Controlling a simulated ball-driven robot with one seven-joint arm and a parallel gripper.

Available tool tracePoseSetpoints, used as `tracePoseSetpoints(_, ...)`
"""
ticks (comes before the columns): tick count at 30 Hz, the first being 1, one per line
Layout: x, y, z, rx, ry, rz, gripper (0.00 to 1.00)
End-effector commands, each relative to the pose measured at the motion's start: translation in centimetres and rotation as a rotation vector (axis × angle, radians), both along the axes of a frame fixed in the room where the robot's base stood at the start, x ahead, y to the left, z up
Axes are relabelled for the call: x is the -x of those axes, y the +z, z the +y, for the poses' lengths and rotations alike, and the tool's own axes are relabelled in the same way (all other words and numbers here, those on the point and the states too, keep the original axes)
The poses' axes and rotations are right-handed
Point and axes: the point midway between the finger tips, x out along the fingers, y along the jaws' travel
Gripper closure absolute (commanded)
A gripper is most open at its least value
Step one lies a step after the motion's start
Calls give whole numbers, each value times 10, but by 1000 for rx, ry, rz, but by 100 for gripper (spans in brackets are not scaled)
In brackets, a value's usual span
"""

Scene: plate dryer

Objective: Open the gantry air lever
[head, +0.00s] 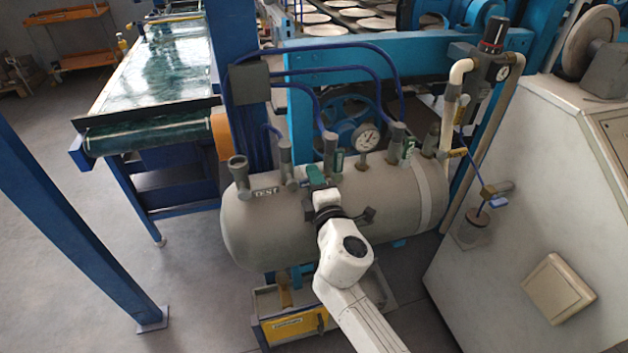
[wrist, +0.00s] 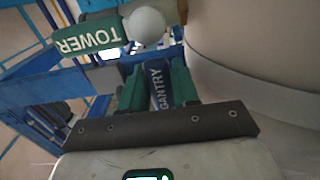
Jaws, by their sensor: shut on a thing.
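The gantry air lever (wrist: 158,88) is a dark bar with pale GANTRY lettering, seen in the wrist view between my green fingers. My gripper (wrist: 157,82) is shut on it, one finger on each side. In the head view, my gripper (head: 318,174) is at the top of the grey air tank (head: 265,228), among the upright valves. My wrist and fingers hide the gantry lever there.
A green lever marked TOWER (wrist: 88,38) is close beyond my fingers in the wrist view, beside a grey rounded knob (wrist: 147,25). A TEST label (head: 266,192), a pressure gauge (head: 366,137) and blue hoses (head: 345,48) crowd the tank top.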

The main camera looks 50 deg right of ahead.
Motion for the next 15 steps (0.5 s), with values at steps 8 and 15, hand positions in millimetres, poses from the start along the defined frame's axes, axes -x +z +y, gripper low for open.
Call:
tracePoseSetpoints(8,0,5,1,75,0,53,100)
tracePoseSetpoints(15,-1,16,2,229,1,158,100)
